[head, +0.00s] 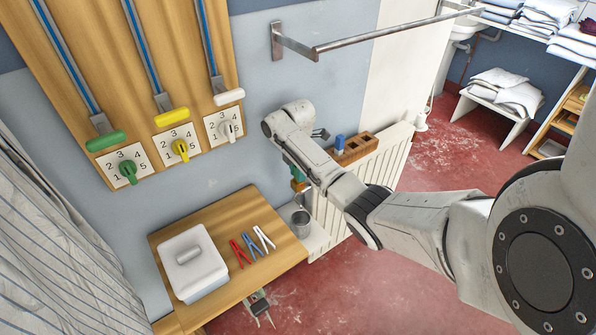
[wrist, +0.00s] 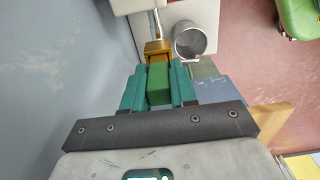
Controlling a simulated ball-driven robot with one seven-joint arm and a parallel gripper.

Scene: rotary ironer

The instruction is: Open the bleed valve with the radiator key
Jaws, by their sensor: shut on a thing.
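My gripper (wrist: 157,84) is shut on the green handle of the radiator key (wrist: 158,82), between two teal fingers in the wrist view. The key's brass end (wrist: 155,50) points away from the gripper. A thin silver stem, seemingly the bleed valve (wrist: 157,24), lines up with the brass end and leads to the white radiator; I cannot tell whether the key is seated on it. In the head view my gripper (head: 292,172) is at the near left end of the radiator (head: 385,158), largely hidden by my arm.
A metal cup (head: 301,223) stands below the key, also in the wrist view (wrist: 188,40). A wooden rack (head: 357,148) with a blue piece (head: 339,142) sits on the radiator. A wooden table (head: 235,208) holds a white box (head: 190,262) and coloured pegs (head: 252,245).

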